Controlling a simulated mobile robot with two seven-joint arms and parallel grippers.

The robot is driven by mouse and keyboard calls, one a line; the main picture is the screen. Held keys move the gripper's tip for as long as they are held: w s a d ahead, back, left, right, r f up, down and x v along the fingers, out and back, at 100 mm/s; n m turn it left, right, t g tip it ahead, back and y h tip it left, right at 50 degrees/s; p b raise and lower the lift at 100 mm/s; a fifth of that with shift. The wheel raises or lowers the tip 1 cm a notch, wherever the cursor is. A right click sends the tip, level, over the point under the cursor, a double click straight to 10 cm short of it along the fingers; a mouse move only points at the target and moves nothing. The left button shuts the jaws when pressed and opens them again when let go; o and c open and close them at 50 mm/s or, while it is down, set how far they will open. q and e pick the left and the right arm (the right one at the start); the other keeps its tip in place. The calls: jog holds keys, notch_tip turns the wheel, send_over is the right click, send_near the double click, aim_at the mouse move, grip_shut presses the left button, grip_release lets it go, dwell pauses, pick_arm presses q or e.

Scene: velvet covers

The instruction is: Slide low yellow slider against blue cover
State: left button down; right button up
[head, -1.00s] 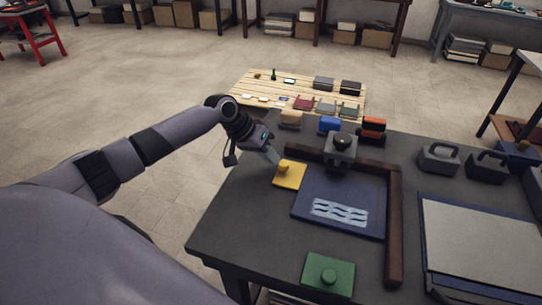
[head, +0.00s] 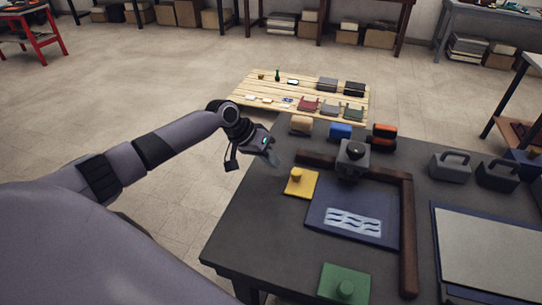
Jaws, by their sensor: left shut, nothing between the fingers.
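The yellow slider (head: 302,183) is a low flat plate with a round knob, lying on the dark table at the left of the blue cover. The blue cover (head: 322,220) is a flat dark-blue panel with a pale wavy pattern. The slider's right edge is at or very near the cover's upper left corner; I cannot tell whether they touch. My left gripper (head: 274,160) is shut and empty, above and to the left of the slider, apart from it. My right gripper is not in view.
A dark brown L-shaped rail (head: 407,235) bounds the cover at the back and right. A grey block with a black knob (head: 352,160) stands at the rail's back part. A green slider (head: 343,285) lies in front. Brushes and blocks stand at the back edge; grey-handled weights (head: 450,166) stand right.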

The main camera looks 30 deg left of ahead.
pick_arm(q)
jog(key=shift+a+r, duration=0.1)
jog(key=shift+a, duration=0.1)
jog(key=v, duration=1)
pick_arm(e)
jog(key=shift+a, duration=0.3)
pick_arm(q)
jog(key=shift+s, duration=0.1)
